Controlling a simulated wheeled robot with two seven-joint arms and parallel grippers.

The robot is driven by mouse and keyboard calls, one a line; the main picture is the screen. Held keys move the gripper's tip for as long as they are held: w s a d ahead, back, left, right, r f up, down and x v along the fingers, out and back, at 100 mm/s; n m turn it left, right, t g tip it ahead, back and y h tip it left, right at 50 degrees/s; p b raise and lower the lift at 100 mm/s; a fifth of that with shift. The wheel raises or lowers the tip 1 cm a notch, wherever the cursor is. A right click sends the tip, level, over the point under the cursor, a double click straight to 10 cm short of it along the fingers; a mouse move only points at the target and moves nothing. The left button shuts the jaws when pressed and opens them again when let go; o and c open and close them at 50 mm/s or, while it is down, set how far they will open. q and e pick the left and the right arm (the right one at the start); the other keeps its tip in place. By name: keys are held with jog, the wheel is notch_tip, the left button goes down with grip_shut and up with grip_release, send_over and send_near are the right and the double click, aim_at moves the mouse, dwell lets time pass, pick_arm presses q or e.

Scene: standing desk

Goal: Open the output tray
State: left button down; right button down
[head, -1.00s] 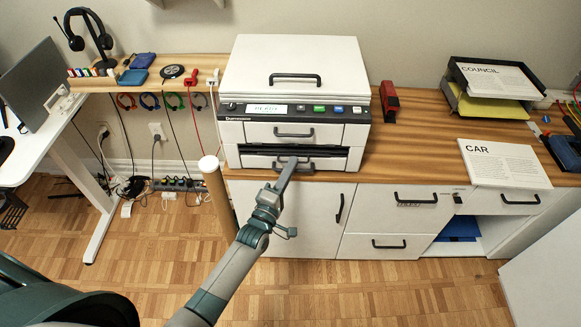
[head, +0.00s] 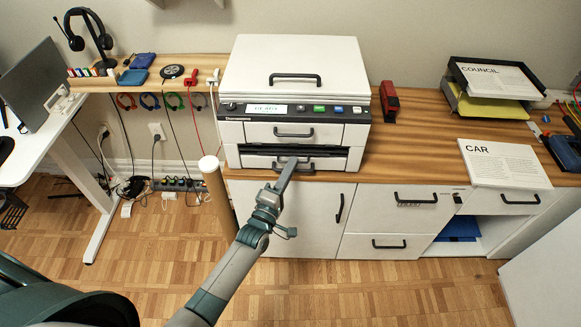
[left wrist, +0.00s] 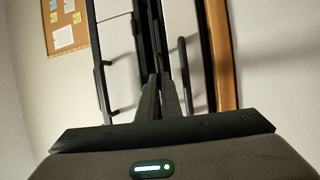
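The white printer (head: 295,70) stands on the wooden counter. Its output tray (head: 335,164) is the low white front with a dark handle (head: 305,169), below a dark slot (head: 335,152). The tray front looks about flush with the printer, though my gripper covers part of it. My left gripper (head: 290,161) reaches to the tray front at the slot and handle. In the left wrist view its fingers (left wrist: 160,76) are together, beside the tray handle (left wrist: 183,65), which is not between them. Whether they touch the handle is unclear. My right gripper is not in view.
An upper drawer handle (head: 293,132) and a button panel (head: 300,109) are above the slot. A red stapler-like object (head: 389,101) lies right of the printer. The counter further right has bare room.

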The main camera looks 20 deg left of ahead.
pick_arm(q)
jog(key=s+d+p, duration=0.1)
jog(key=s+d, duration=0.1)
jog(key=s, duration=0.7)
jog(key=s+d+p, duration=0.2)
jog(key=s+d, duration=0.1)
jog(key=s, duration=0.7)
jog(key=shift+d, duration=0.2)
jog(key=c, duration=1.9)
grip_release()
jog(key=shift+p, duration=0.3)
jog(key=shift+c, duration=0.2)
